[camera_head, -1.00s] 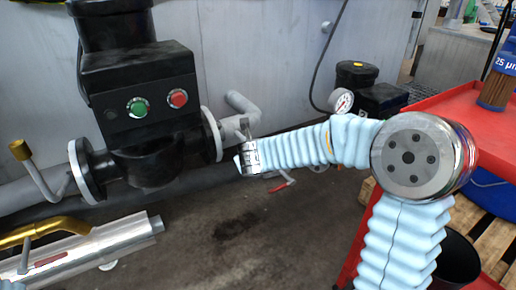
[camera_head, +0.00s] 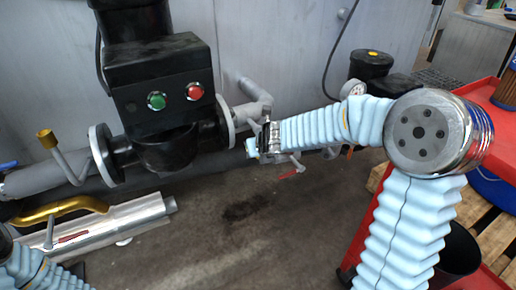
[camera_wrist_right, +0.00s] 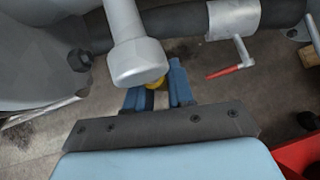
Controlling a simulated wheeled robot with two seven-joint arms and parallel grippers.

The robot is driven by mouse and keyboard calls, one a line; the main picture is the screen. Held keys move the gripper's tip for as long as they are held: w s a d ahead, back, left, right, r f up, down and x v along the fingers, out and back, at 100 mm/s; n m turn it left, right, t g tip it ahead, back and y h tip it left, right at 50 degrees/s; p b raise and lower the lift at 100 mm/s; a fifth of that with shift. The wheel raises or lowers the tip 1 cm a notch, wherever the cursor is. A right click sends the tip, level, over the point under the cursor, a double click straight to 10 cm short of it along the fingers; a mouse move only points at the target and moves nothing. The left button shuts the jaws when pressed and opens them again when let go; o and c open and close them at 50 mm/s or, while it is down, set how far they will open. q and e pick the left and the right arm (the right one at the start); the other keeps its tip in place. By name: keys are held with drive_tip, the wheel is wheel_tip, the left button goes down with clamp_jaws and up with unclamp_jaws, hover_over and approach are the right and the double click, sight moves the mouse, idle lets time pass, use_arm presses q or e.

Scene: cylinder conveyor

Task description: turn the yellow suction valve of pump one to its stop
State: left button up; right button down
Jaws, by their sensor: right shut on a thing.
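The pump (camera_head: 160,85) is a black block with a green and a red button, between grey flanges and pipes. My right gripper (camera_head: 252,148) is beside its right flange, below a grey pipe elbow. In the right wrist view, the blue fingers of this gripper (camera_wrist_right: 156,92) are shut on a small yellow part (camera_wrist_right: 155,84), which I take to be the yellow valve's handle. A grey rounded pipe end (camera_wrist_right: 138,62) hides most of it, so its turn angle cannot be told. My left arm shows at the bottom left of the head view; its gripper is out of frame.
A red-handled lever (camera_head: 290,172) hangs close to my right gripper; it also shows in the wrist view (camera_wrist_right: 225,71). A silver cylinder (camera_head: 125,222) and gold curved pipe (camera_head: 62,207) lie low left. A red cart (camera_head: 365,225) stands right. The middle floor is clear.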

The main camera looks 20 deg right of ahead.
drive_tip(key=shift+a+f, duration=0.1)
drive_tip(key=c, duration=1.1)
unclamp_jaws()
drive_tip(key=p+v, duration=0.5)
drive_tip(key=v, duration=0.9)
drive_tip(key=shift+p, duration=0.4)
drive_tip(key=shift+w, duration=0.1)
